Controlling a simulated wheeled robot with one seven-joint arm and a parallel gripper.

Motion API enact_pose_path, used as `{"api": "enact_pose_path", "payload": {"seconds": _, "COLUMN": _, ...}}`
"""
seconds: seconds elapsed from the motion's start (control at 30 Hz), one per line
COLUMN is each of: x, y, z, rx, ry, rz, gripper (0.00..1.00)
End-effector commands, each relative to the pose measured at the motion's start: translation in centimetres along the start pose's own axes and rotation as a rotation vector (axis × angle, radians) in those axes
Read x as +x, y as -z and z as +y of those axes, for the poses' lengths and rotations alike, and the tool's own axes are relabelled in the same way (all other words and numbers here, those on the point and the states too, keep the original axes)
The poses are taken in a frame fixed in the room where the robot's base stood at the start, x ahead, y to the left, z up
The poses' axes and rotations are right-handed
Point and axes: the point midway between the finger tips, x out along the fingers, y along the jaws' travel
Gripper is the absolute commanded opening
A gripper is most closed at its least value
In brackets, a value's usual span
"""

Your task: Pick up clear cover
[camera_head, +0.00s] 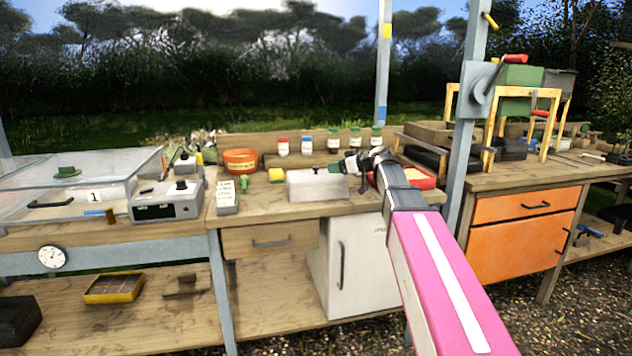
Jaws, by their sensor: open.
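A clear cover (125,172) stands at the far left of the bench, a see-through box with a small green piece (67,171) on its top. A dark handle and a card marked 1 show at its front or through it; I cannot tell which. My gripper (341,161) is at the end of my pink arm, over the middle of the bench. It is open and well to the right of the cover, apart from it. No object shows between its fingers, though they are small in this view.
A grey instrument box (167,205) stands right beside the cover. A white lidded box (317,184) is below my gripper, with an orange bowl (240,160) and several capped jars behind. A blue-grey post (470,150) rises right of my arm.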

Motion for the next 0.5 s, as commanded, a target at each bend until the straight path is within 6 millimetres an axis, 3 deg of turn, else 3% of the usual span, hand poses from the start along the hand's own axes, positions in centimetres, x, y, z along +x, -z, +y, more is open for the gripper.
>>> {"api": "enact_pose_path", "payload": {"seconds": 0.13, "x": 2.4, "y": 0.1, "z": 0.1, "rx": 0.000, "ry": 0.002, "rz": 0.000, "gripper": 0.57}}
{"api": "enact_pose_path", "payload": {"seconds": 0.5, "x": 5.5, "y": 0.3, "z": 0.6, "rx": 0.000, "ry": 0.001, "rz": 0.000, "gripper": 0.57}}
